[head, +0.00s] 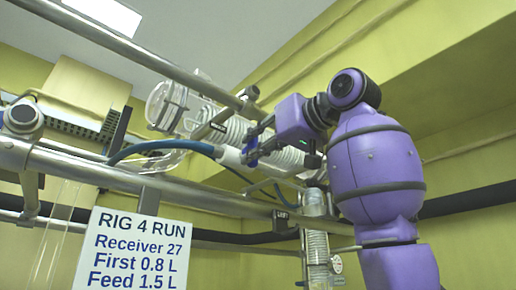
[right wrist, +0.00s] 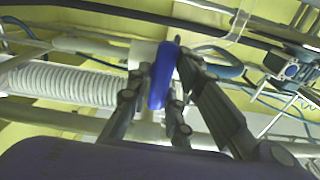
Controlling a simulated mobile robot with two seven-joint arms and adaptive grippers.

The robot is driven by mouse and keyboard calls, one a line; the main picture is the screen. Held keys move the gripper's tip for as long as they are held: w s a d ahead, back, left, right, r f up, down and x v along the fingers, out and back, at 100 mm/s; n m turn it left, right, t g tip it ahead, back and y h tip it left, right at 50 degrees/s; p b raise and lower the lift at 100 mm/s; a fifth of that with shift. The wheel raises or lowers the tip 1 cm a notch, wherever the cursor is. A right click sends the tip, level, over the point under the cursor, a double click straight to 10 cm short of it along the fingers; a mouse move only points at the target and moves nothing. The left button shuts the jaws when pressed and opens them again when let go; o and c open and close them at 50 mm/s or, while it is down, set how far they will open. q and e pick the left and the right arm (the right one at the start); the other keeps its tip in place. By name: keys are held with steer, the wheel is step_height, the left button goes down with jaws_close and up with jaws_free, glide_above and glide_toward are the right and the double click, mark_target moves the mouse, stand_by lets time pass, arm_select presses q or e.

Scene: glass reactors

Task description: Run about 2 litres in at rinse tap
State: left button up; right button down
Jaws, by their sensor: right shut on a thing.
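My right gripper (head: 256,143) is shut on a blue tap handle (head: 251,150) at the centre of the head view. The handle sits at a white fitting (head: 229,156), where a blue hose (head: 165,146) comes in from the left. In the right wrist view the blue handle (right wrist: 163,76) stands between the dark fingers of my right gripper (right wrist: 160,92). I cannot tell from the frames how far the tap is turned, and no water flow is visible. My left gripper is not in view.
A white sign (head: 134,248) reads "RIG 4 RUN, Receiver 27, First 0.8 L, Feed 1.5 L".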

steer(key=shift+w+a+f, duration=0.1)
steer(key=shift+f, duration=0.1)
steer(key=c, duration=1.9)
jaws_free()
steer(key=shift+c, duration=0.2)
steer(key=o, duration=0.3)
steer(key=shift+r, duration=0.15)
steer(key=v, duration=1.2)
